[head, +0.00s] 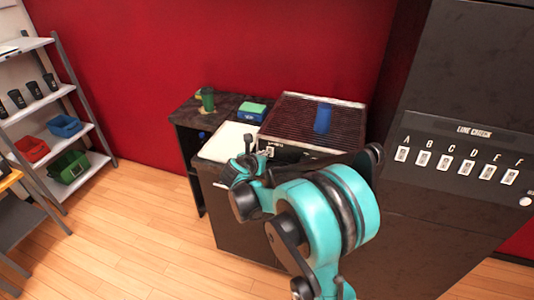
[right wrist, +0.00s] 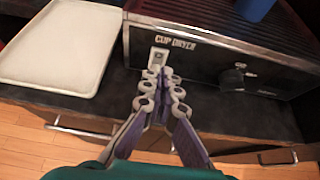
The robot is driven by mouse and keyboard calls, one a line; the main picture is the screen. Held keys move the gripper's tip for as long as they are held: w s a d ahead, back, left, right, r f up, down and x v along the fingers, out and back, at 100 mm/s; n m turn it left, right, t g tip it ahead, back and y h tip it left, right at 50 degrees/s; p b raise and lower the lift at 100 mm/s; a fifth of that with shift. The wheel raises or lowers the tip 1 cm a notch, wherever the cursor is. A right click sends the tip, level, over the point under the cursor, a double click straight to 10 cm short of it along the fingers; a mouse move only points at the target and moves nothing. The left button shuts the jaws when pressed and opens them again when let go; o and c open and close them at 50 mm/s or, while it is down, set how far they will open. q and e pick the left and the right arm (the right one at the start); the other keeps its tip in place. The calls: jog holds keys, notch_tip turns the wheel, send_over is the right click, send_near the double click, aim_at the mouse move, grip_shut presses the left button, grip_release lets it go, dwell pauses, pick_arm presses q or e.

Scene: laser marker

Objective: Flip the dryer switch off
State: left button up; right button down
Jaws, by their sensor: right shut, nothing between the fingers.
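The cup dryer (head: 343,138) is a dark box with a ribbed top on the counter. In the right wrist view its front panel (right wrist: 200,72) carries the words CUP DRYER. Below the words is a small pale switch plate (right wrist: 158,56). I cannot tell which way the switch is set. My right gripper (right wrist: 161,78) is shut and empty. Its fingertips are just in front of the plate and overlap its lower edge; contact is not clear. In the head view my right arm hides part of the dryer front. My left gripper is not in view.
A black knob (right wrist: 233,78) sits right of the switch. A blue cup (head: 323,118) stands on the dryer. A white tray (head: 225,143) lies left of it. A green-and-blue box (head: 252,112) and a green cup (head: 207,99) are behind. A tall dark cabinet (head: 455,120) stands at right.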

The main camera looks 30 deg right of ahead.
jog(key=s+a+r+p, duration=0.2)
jog(key=s+a+r, duration=0.2)
jog(key=a+r, duration=0.1)
jog(key=shift+r+p, duration=0.3)
jog(key=shift+r, duration=0.25)
jog(key=shift+s, duration=0.1)
